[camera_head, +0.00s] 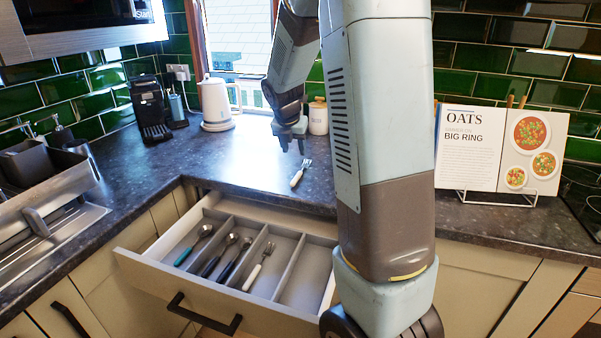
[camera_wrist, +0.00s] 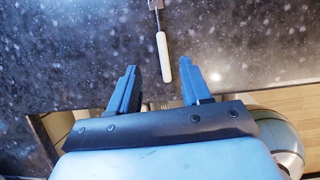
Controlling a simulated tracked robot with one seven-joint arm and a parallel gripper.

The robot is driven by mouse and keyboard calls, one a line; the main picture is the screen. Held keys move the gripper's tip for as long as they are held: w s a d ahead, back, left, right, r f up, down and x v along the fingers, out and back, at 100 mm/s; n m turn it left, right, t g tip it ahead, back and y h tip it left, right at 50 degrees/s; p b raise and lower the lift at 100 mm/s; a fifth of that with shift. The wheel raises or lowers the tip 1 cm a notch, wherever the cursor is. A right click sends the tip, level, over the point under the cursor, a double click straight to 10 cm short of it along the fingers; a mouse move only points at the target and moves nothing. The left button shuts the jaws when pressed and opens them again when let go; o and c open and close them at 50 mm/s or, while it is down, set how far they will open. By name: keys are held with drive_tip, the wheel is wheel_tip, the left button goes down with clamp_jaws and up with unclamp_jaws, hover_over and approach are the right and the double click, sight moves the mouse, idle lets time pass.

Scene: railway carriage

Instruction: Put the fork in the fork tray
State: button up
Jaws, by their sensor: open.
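The fork (camera_head: 297,178) has a white handle and metal tines and lies on the dark countertop behind the open drawer. In the wrist view the fork (camera_wrist: 163,55) lies with its handle end towards my gripper (camera_wrist: 159,68) and its head at the top edge. My gripper (camera_head: 291,147) is open and empty, just above and behind the fork in the head view. In the wrist view the handle end shows between the two fingers. The open drawer's divided tray (camera_head: 299,285) holds a white-handled utensil that looks like a fork (camera_head: 258,266) in one compartment.
Other compartments hold a teal-handled spoon (camera_head: 194,246) and dark-handled utensils (camera_head: 226,258). The drawer front (camera_head: 220,301) juts out below the counter. A white kettle (camera_head: 215,104), a coffee machine (camera_head: 150,108), a jar (camera_head: 318,116) and a cookbook (camera_head: 500,148) stand on the counter.

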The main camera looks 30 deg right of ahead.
hover_over(299, 173)
drive_tip(key=s+a, duration=0.1)
drive_tip(key=s, duration=0.1)
drive_tip(key=f, duration=0.5)
drive_tip(key=shift+w+a+f, duration=0.1)
drive_tip(key=shift+w+a, duration=0.1)
drive_tip(key=shift+w, duration=0.05)
drive_tip(key=shift+x, duration=2.6)
drive_tip(key=shift+s+a+f, duration=0.1)
drive_tip(key=shift+s+f, duration=0.05)
drive_tip(key=shift+a, duration=0.1)
clamp_jaws()
